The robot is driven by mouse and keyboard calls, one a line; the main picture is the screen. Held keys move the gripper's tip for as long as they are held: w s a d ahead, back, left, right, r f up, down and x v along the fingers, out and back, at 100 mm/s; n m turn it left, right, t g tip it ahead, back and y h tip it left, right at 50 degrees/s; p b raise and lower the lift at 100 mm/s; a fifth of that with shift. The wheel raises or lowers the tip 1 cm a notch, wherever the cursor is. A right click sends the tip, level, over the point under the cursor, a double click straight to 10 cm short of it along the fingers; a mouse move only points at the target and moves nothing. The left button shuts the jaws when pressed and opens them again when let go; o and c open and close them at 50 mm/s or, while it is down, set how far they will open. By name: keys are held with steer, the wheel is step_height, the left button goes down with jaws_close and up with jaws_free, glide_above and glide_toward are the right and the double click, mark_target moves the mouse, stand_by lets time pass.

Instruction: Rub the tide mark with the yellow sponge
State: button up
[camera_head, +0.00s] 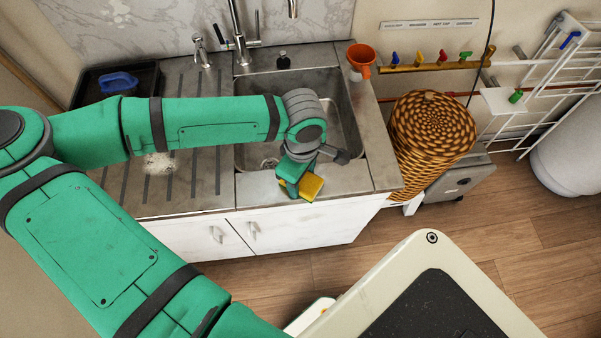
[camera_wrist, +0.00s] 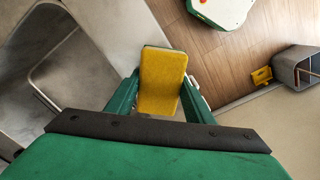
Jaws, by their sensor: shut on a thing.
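Whether the sponge touches the counter is hard to tell. A pale speckled patch (camera_head: 159,163) shows on the ribbed drainboard to the left, partly hidden by my arm; it may be the tide mark, but I cannot be sure.
The sink basin (camera_head: 343,125) lies behind the gripper, with a tap (camera_head: 240,40) at its back. A dark tray with a blue object (camera_head: 118,83) stands at the back left. An orange funnel (camera_head: 361,57) and a woven basket (camera_head: 432,130) are at the right.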

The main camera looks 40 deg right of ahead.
steer(key=shift+s+a+f, duration=0.1)
steer(key=shift+s+a, duration=0.1)
steer(key=shift+s, duration=0.15)
steer(key=shift+w+a, duration=0.1)
steer(key=shift+w, duration=0.9)
steer(key=shift+w+r, duration=0.2)
steer(key=shift+w, duration=0.45)
steer(key=shift+s+d+f, duration=0.15)
steer(key=shift+s+d, duration=0.05)
steer(key=shift+s, duration=1.45)
steer(key=shift+w+a, duration=0.1)
steer(key=shift+w, duration=1.65)
steer(key=shift+s, duration=1.7)
